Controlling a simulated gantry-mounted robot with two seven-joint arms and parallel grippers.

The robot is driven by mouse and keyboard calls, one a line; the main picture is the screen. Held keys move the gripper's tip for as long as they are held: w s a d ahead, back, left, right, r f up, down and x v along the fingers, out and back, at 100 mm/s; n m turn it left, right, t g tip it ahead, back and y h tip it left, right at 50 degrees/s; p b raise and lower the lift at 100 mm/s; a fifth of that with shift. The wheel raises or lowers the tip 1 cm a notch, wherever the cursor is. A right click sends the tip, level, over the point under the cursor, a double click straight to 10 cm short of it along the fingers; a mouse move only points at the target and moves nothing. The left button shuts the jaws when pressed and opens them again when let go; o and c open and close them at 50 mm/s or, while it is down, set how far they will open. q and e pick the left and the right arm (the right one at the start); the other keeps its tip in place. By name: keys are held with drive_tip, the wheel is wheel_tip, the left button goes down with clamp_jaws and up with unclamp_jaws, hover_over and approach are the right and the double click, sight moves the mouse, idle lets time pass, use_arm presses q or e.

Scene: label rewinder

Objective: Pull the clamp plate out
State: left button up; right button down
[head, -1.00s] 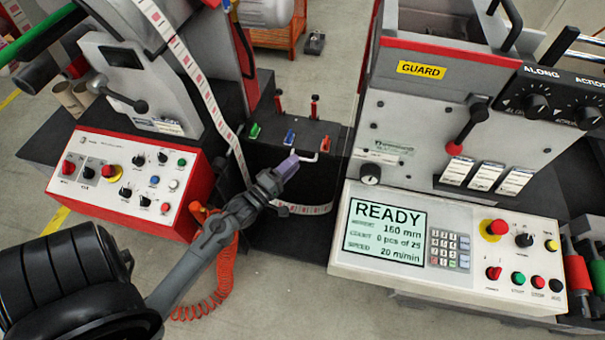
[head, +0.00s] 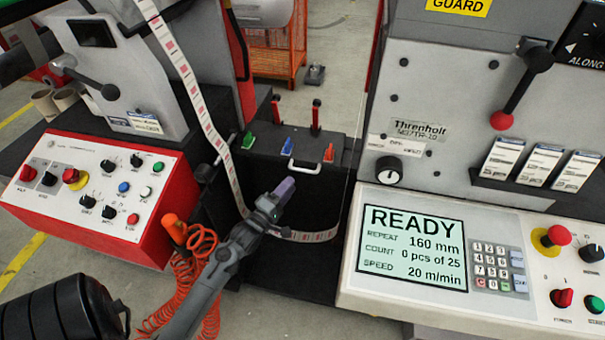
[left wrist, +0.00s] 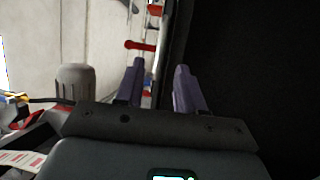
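A dark block stands between the two machines. It has a pale U-shaped handle (head: 301,167) on its front edge and green, blue and orange tabs on top. I cannot tell for sure which part is the clamp plate; the dark top plate (head: 262,154) around the tabs may be it. My left gripper (head: 284,189) is just below and in front of the handle, apart from it. In the left wrist view, the two purple fingers of this gripper (left wrist: 158,82) are spread with nothing held between them. My right gripper is not in view.
A printed label strip (head: 205,115) hangs down left of the block and loops beneath the gripper. An orange coiled hose (head: 195,270) is close to my left arm. The control panel with the READY screen (head: 415,248) stands at right, the red-sided panel (head: 100,190) at left.

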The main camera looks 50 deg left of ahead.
sight(303, 170)
use_arm(q)
drive_tip(key=shift+b+x, duration=1.15)
drive_tip(key=shift+x, duration=2.95)
drive_tip(key=shift+f, duration=0.1)
clamp_jaws()
